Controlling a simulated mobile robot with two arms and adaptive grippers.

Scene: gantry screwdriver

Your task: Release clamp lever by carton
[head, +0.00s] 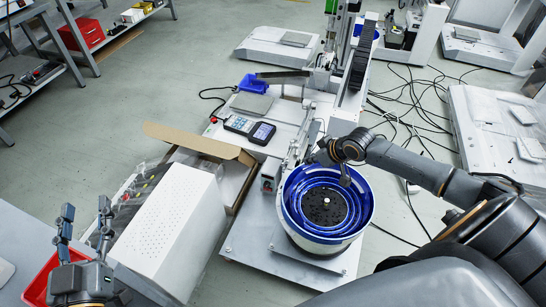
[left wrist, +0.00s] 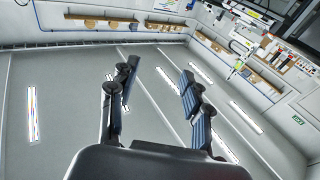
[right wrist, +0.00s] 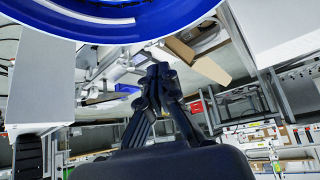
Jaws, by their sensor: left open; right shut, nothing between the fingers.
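The open brown carton (head: 241,156) stands left of the blue feeder bowl (head: 326,238) in the head view, behind a white perforated box. It also shows in the right wrist view (right wrist: 210,69). Slim metal linkage (head: 299,139) stands between carton and bowl; I cannot tell which part is the clamp lever. My right gripper (head: 318,158) is shut and empty just above the bowl's far left rim, near this linkage. Its fingertips (right wrist: 158,75) meet in the right wrist view. My left gripper (head: 86,208) is open and empty at lower left, fingers up, away from the carton.
The white perforated box (head: 176,232) and a red bin (head: 40,284) are near my left gripper. A handheld controller (head: 249,129) lies on the machine base beyond the carton. A tall gantry column (head: 356,65) stands behind. Cables (head: 425,105) cover the floor at right.

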